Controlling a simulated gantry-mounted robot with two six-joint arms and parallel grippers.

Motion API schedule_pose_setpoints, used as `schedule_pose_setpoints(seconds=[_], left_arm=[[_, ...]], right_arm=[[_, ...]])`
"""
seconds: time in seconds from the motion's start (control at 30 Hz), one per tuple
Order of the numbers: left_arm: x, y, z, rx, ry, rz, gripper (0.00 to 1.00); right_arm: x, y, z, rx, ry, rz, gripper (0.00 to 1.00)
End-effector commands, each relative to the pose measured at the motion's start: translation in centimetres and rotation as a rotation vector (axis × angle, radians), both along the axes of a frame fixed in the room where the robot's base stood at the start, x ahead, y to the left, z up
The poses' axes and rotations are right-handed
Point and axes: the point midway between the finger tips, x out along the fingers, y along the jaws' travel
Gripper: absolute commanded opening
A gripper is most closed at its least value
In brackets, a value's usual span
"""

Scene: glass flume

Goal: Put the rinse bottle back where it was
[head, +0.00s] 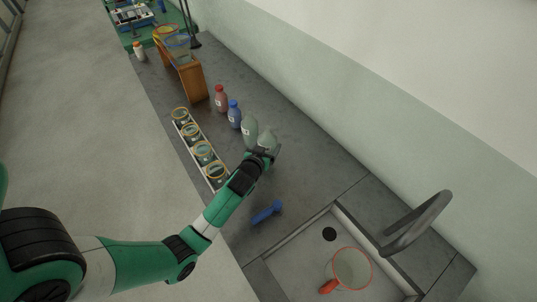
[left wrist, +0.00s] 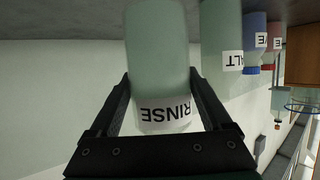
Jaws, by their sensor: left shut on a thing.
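The rinse bottle (head: 267,139) is pale green with a white label reading RINSE. My left gripper (head: 264,155) is shut on it, at the end of the bottle row on the bench. In the left wrist view the picture is upside down, and the rinse bottle (left wrist: 158,55) sits between the two fingers (left wrist: 160,112) with its label towards the camera. Its far end is cut off by the frame edge, so I cannot tell whether it touches the bench. A similar pale green bottle (head: 250,130), label ending in LT, stands close beside it. My right gripper is not in view.
A blue bottle (head: 234,114) and a red bottle (head: 221,98) continue the row. A white rack (head: 181,124) of several round-rimmed jars lies along the front.

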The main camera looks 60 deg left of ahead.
Motion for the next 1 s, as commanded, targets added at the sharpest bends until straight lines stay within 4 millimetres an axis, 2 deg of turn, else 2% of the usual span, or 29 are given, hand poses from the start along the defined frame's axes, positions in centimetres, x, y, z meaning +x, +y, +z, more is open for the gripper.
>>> schedule_pose_setpoints(seconds=[0.17, 0.4, 0.67, 0.8, 0.83, 0.9, 1.0], left_arm=[[0.4, 0.3, -0.5, 0.001, 0.000, 0.000, 0.24], [0.7, 0.5, -4.0, 0.001, 0.001, 0.000, 0.24], [0.7, 0.5, -4.0, 0.001, 0.000, -0.001, 0.24], [0.7, 0.5, -4.5, 0.001, 0.000, -0.001, 0.24], [0.7, 0.5, -4.4, 0.001, 0.001, 0.000, 0.88], [0.7, 0.5, -4.3, 0.001, 0.001, 0.000, 1.00], [0.7, 0.5, -4.3, 0.001, 0.001, 0.000, 1.00]], right_arm=[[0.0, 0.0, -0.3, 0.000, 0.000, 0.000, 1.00], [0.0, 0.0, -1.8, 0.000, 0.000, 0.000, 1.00], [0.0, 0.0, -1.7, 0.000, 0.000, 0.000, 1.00], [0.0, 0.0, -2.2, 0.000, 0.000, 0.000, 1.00], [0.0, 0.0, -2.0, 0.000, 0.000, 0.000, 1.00], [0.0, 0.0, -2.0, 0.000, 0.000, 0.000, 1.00], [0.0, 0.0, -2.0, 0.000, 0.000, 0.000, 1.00]])
